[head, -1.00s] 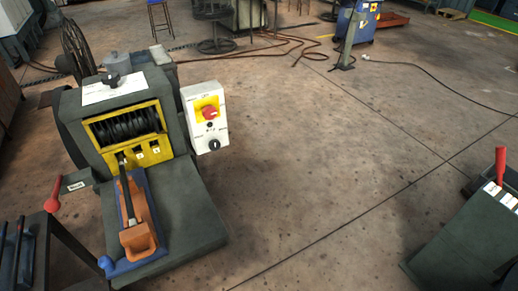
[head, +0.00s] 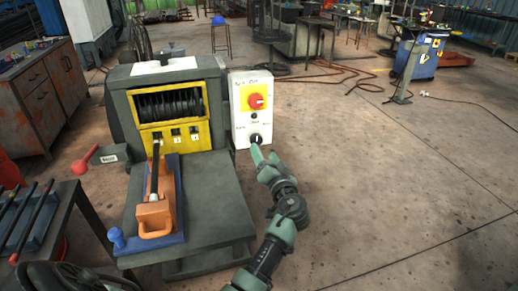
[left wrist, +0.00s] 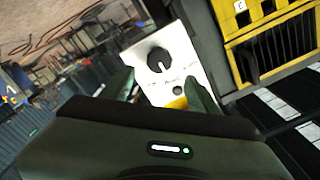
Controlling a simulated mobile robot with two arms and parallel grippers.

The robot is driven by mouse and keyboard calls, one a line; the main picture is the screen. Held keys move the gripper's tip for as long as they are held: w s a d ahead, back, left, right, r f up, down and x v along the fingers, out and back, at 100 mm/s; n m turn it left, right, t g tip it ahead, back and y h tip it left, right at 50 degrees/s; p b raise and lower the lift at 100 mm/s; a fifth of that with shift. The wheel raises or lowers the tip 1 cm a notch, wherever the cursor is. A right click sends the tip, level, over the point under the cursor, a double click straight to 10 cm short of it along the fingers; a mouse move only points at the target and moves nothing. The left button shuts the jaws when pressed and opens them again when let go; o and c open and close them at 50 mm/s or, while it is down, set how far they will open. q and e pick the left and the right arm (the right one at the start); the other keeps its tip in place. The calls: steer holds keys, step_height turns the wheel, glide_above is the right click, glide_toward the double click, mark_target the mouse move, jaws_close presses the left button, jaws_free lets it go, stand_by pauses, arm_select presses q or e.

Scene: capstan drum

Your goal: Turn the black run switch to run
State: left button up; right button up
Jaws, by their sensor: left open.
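The black run switch (head: 256,138) is a round knob low on the white control box (head: 239,110), below a red button on a yellow plate. In the left wrist view the black knob (left wrist: 158,60) shows a white pointer mark; I cannot read which label it points at. My left gripper (head: 261,152) is just in front of and below the knob in the head view. In the left wrist view its two fingers are apart, with the box face showing between them and the knob just beyond the tips. I see nothing held. My right gripper is not in view.
The box stands at the right side of the capstan machine (head: 200,205), with a black drum (head: 170,104) in a yellow frame and an orange handle (head: 154,217). A red-knobbed lever (head: 82,166) sticks out left. The floor to the right is clear.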

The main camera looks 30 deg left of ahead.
mark_target(257, 141)
arm_select(q)
steer(key=x, duration=0.7)
steer(key=shift+f+p, duration=0.1)
steer(key=shift+p, duration=0.3)
jaws_close()
